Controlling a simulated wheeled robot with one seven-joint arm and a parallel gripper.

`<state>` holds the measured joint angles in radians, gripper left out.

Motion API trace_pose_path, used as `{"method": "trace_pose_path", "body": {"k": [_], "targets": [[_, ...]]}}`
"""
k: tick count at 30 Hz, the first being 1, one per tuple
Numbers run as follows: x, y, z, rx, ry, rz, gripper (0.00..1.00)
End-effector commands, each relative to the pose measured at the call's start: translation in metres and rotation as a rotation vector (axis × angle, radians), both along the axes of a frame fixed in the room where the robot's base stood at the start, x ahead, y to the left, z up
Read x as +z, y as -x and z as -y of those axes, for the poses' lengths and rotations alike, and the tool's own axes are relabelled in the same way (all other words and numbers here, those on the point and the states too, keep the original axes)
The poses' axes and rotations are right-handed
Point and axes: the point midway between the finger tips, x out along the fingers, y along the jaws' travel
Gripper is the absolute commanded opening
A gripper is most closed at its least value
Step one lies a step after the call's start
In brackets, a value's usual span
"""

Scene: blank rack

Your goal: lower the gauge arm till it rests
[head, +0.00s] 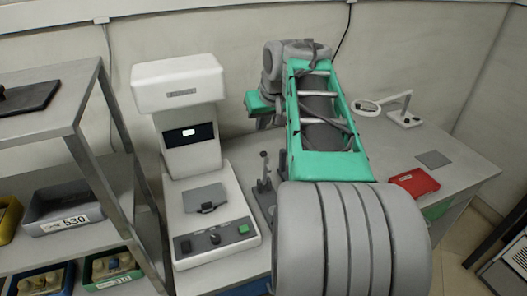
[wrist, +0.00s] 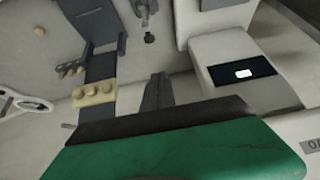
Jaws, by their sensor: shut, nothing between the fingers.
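My gripper (wrist: 158,90) is shut and empty, its dark fingers showing above its green body in the wrist view. In the head view my own arm hides the fingers. I cannot tell for certain which part is the gauge arm. In the wrist view a dark upright bar (wrist: 100,66) carries a beige block (wrist: 93,94) and small knobs, left of my fingers and apart from them in the picture. A small grey lever fixture (head: 264,186) stands on the bench in the head view, partly behind my arm. I cannot tell whether anything rests.
A white machine (head: 180,90) with a screen stands left of the lever fixture; its screen (wrist: 240,72) also shows in the wrist view. A magnifier lamp (head: 403,118) and a red tray (head: 415,182) are on the right. A shelf rack (head: 70,125) stands at left.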

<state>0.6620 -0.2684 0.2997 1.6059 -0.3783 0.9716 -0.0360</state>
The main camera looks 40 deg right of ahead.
Motion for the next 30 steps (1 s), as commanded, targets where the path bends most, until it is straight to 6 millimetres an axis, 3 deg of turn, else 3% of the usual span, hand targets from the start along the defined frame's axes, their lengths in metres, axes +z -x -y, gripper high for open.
{"method": "trace_pose_path", "body": {"k": [1, 5, 18, 24, 30], "targets": [[0.0, -0.001, 0.01, -0.008, 0.005, 0.005, 0.0], [-0.007, -0.007, 0.012, -0.007, 0.005, 0.006, 0.0], [-0.083, -0.051, 0.022, -0.006, 0.005, 0.006, 0.0], [-0.086, -0.019, 0.014, -0.008, 0.008, 0.009, 0.0], [-0.089, -0.013, 0.012, -0.006, 0.007, 0.009, 0.0]]}}
